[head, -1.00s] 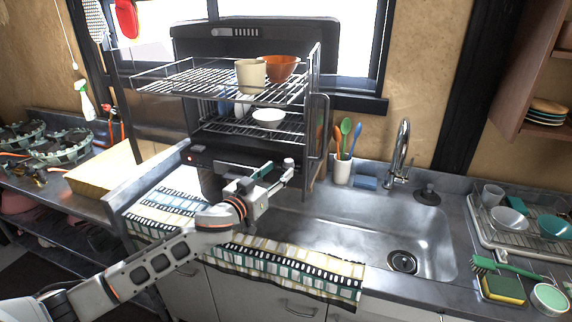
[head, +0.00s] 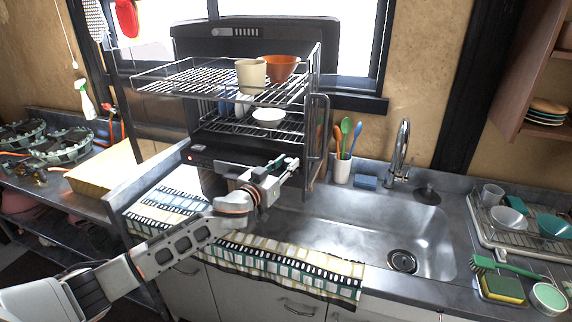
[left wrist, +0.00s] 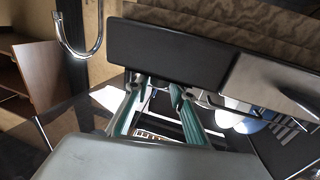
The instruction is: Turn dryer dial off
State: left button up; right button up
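The dish dryer (head: 180,75) is a dark cabinet with wire racks, standing left of the sink. A small red light (head: 194,157) glows on the left of its lower front panel (head: 232,158). My left gripper (head: 284,166) is at the right end of that panel, under the racks. It hides this end, and I cannot make out the dial clearly. In the left wrist view, the two teal fingers (left wrist: 156,90) stand apart, their tips close to a dark panel edge (left wrist: 165,52). Whether they touch the dial cannot be told. My right gripper is not in view.
A cream cup (head: 250,76) and an orange bowl (head: 281,69) stand on the upper rack, a white bowl (head: 268,115) on the lower. The dryer door (head: 317,140) stands beside my gripper. The sink (head: 370,235) lies to the right, a patterned towel (head: 290,265) in front.

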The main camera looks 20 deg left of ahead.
pick_arm(q)
jog(key=shift+d, duration=0.15)
jog(key=shift+d+n+y, duration=0.1)
jog(key=shift+n+y, duration=0.2)
jog(key=shift+y, duration=0.2)
jog(key=shift+d+r+n+t+y+b, duration=0.15)
jog(key=shift+n+t+y+b, duration=0.4)
jog(key=shift+y, duration=0.55)
jog(key=shift+n+y+b, duration=0.7)
jog(key=shift+n+y, duration=0.05)
jog(key=shift+y, duration=0.15)
jog(key=shift+n+y+b, duration=0.4)
jog(key=shift+y+b, duration=0.2)
jog(key=shift+y, duration=0.1)
jog(key=shift+n+g+y+b, duration=0.3)
jog(key=shift+g+y+b, duration=0.05)
jog(key=shift+y+b, duration=0.05)
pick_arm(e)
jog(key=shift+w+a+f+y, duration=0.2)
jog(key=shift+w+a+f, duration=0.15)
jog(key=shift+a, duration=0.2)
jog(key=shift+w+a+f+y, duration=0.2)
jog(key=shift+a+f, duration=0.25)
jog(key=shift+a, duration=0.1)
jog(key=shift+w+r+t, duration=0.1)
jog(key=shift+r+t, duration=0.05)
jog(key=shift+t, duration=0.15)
